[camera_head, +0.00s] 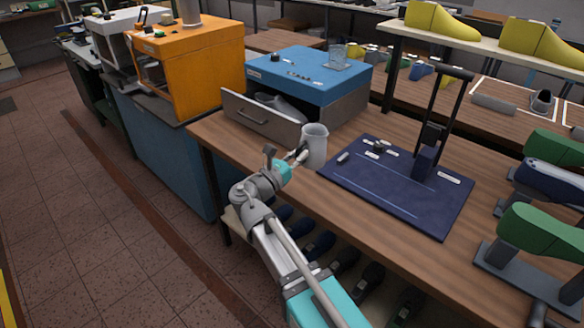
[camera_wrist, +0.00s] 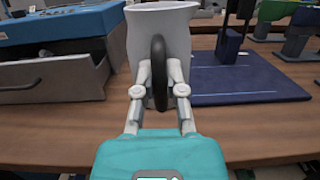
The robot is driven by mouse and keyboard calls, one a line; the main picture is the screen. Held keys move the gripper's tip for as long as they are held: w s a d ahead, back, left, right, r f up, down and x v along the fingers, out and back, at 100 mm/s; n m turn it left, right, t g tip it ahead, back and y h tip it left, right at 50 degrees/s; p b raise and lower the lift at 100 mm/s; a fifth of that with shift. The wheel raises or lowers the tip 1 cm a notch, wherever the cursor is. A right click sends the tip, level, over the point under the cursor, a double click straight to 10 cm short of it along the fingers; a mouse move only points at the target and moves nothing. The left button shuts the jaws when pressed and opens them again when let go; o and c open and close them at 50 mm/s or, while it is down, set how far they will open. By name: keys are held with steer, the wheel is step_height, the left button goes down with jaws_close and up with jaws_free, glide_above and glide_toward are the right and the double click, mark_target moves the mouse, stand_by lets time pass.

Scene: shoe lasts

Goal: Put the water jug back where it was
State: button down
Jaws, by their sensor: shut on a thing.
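The water jug (camera_head: 315,148) is a pale grey-white pitcher with a dark handle. It stands upright at the wooden table, between the open drawer and the dark blue mat; I cannot tell whether its base touches the wood. In the wrist view the jug (camera_wrist: 172,38) is straight ahead, with its black handle (camera_wrist: 159,72) facing me. My gripper (camera_head: 301,153) is at the jug's left side in the head view. In the wrist view my gripper (camera_wrist: 158,88) has its two fingers closed on the handle, one on each side.
A blue-topped cabinet (camera_head: 310,75) with an open drawer (camera_head: 262,118) stands behind left of the jug. The dark blue mat (camera_head: 400,195) with an upright black stand (camera_head: 432,130) lies to the right. Green shoe lasts (camera_head: 535,235) stand at the far right. Bare wood (camera_head: 225,135) lies in front of the drawer.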

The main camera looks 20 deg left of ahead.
steer(key=w+a+f+b, duration=0.5)
steer(key=w+f+b, duration=0.2)
steer(key=w, duration=0.1)
steer(key=shift+w+f, duration=0.2)
steer(key=shift+f, duration=0.05)
stand_by(0.4)
steer(key=shift+w+a+f+b, duration=0.2)
steer(key=shift+w+f+b, duration=0.2)
steer(key=shift+f+b, duration=1.6)
steer(key=shift+s+f, duration=0.1)
steer(key=shift+f, duration=0.05)
steer(key=c, duration=0.7)
jaws_free()
